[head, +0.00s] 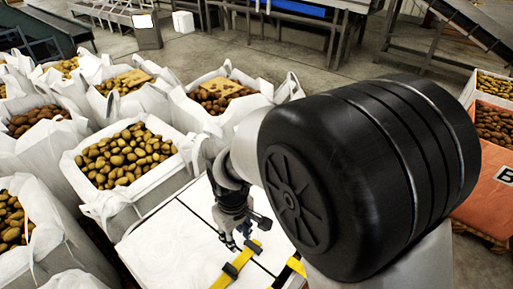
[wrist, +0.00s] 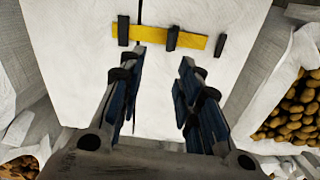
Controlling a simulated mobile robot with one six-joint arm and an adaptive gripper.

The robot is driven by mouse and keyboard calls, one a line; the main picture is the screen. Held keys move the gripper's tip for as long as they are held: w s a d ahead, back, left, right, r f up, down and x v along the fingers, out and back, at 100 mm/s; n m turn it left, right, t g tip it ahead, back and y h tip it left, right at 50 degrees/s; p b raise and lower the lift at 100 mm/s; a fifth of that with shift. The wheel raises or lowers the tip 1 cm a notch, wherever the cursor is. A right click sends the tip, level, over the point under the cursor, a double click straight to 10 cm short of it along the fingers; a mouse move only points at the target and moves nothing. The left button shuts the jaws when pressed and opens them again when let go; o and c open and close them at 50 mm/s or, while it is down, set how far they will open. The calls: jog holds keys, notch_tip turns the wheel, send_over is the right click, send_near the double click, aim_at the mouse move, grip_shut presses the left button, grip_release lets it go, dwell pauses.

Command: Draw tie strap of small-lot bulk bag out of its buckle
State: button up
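The yellow tie strap (head: 245,258) lies across the white top of the small-lot bulk bag (head: 185,245), with a black buckle (head: 230,270) around it. In the wrist view the strap (wrist: 150,35) runs across the upper middle, with the buckle (wrist: 172,38) right of its centre and another black piece (wrist: 123,30) near its left end. My gripper (head: 238,240) is just above the bag, close to the strap's far end. In the wrist view my gripper (wrist: 164,60) has its fingers apart with nothing between them; the strap lies beyond the fingertips.
A second yellow and black piece (head: 290,270) shows beside my arm, partly hidden by it. Open white bags of potatoes (head: 125,155) stand close on the left and behind. An orange bag (head: 485,200) stands at the right. Bare floor (head: 230,55) lies beyond the bags.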

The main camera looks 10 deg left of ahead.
aim_at(231, 266)
jog(key=shift+n, duration=0.6)
jog(key=f+b, duration=0.1)
jog(key=f, duration=0.5)
jog(key=a+f+b, duration=0.1)
jog(key=f, duration=0.6)
jog(key=s+a+f+b, duration=0.1)
jog(key=f+b, duration=0.1)
jog(key=f, duration=0.5)
jog(key=shift+a, duration=0.25)
jog(key=shift+c, duration=0.2)
jog(key=shift+r, duration=0.1)
grip_shut()
jog(key=shift+s, duration=0.1)
